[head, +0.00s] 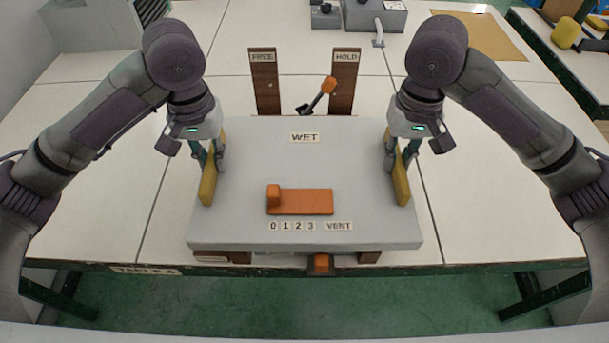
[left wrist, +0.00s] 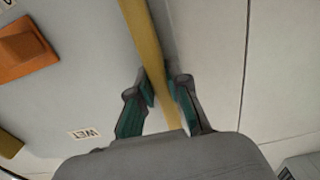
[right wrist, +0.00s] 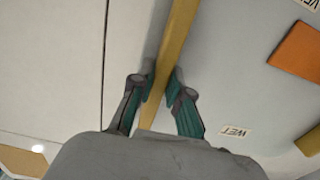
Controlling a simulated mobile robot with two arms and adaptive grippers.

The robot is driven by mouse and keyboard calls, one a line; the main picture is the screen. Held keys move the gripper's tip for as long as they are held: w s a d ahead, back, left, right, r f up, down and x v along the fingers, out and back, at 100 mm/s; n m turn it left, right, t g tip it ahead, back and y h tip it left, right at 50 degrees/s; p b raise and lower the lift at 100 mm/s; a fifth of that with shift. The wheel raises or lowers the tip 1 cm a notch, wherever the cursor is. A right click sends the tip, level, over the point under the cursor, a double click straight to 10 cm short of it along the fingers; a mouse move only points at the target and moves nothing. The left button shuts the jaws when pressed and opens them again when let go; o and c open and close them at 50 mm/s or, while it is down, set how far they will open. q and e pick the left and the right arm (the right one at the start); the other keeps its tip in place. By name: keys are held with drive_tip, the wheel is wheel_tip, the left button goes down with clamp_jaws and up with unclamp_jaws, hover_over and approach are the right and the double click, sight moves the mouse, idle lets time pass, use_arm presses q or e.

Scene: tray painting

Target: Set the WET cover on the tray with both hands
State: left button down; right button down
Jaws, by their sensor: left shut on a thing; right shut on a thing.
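The grey WET cover (head: 245,190) lies level at the front middle of the table. It carries a WET label (head: 304,137), an orange slider (head: 303,202) and a 0 1 2 3 VENT scale (head: 310,226). My left gripper (head: 211,160) is shut on the yellow left handle (head: 208,183); the left wrist view shows its fingers on both sides of that bar (left wrist: 151,50). My right gripper (head: 398,158) is shut on the yellow right handle (head: 400,185), also seen in the right wrist view (right wrist: 176,40). The tray is mostly hidden beneath; I cannot tell whether the cover touches it.
Behind the cover stand two brown posts labelled FREE (head: 264,85) and HOLD (head: 343,85), with an orange-tipped lever (head: 328,87) between them. An orange block (head: 321,263) shows below the cover's front edge. The white table (head: 110,190) is clear on both sides.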

use_arm(q)
drive_tip(key=shift+a+f, duration=0.1)
drive_tip(key=shift+a, duration=0.05)
use_arm(e)
drive_tip(key=shift+d, duration=0.15)
use_arm(q)
drive_tip(key=c, duration=1.2)
unclamp_jaws()
use_arm(e)
drive_tip(key=c, duration=1.2)
unclamp_jaws()
drive_tip(key=shift+f, duration=0.1)
use_arm(q)
drive_tip(key=shift+o, duration=0.3)
use_arm(e)
drive_tip(key=shift+o, duration=0.3)
drive_tip(key=shift+r, duration=0.2)
use_arm(q)
wheel_tip(320, 180, up, 12)
use_arm(e)
wheel_tip(320, 180, up, 12)
drive_tip(key=shift+f, duration=0.2)
